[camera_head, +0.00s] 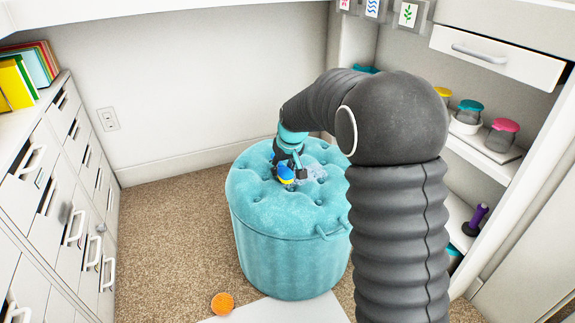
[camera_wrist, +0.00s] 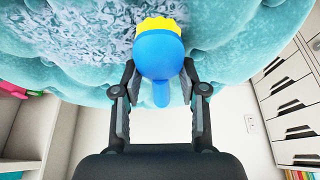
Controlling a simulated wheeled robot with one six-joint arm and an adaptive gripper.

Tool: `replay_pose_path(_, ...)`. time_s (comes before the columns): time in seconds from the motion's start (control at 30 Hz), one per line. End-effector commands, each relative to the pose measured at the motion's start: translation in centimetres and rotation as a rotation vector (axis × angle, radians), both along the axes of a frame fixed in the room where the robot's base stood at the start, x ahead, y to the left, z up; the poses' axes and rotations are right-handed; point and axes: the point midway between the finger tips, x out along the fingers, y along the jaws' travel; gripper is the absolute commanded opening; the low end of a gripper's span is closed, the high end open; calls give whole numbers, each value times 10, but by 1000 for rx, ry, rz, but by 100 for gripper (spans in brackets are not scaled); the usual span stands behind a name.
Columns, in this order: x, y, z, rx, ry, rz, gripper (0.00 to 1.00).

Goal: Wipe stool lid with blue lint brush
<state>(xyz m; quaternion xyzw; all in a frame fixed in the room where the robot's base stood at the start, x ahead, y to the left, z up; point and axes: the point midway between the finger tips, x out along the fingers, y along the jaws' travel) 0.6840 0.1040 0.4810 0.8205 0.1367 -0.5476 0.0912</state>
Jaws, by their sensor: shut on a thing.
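The teal tufted stool (camera_head: 270,235) stands in the middle of the head view, and its lid (camera_head: 258,190) fills the top of the wrist view. Pale lint specks (camera_head: 312,172) lie on the lid; in the wrist view a grey-white patch of lint (camera_wrist: 115,35) spreads left of the brush. My gripper (camera_head: 290,165) is low over the lid and shut on the blue lint brush (camera_wrist: 160,52). The brush's yellow bristle end (camera_wrist: 158,25) points at the lid and appears to be at or very near its surface; exact contact is hard to tell.
White drawer cabinets (camera_head: 60,165) line the left side. Shelves with lidded jars (camera_head: 503,132) and a purple-handled item (camera_head: 477,217) stand at the right. An orange ball (camera_head: 222,303) lies on the carpet in front of the stool. Carpet left of the stool is clear.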

Motion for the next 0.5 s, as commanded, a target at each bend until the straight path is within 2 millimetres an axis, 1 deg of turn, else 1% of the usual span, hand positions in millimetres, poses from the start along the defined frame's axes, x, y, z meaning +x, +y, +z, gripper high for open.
replay_pose_path(0.07,-1,1,0,0,0,0,0)
replay_pose_path(0.13,1,-3,0,0,0,-2,0)
replay_pose_path(0.5,11,-33,-1,0,0,-2,0)
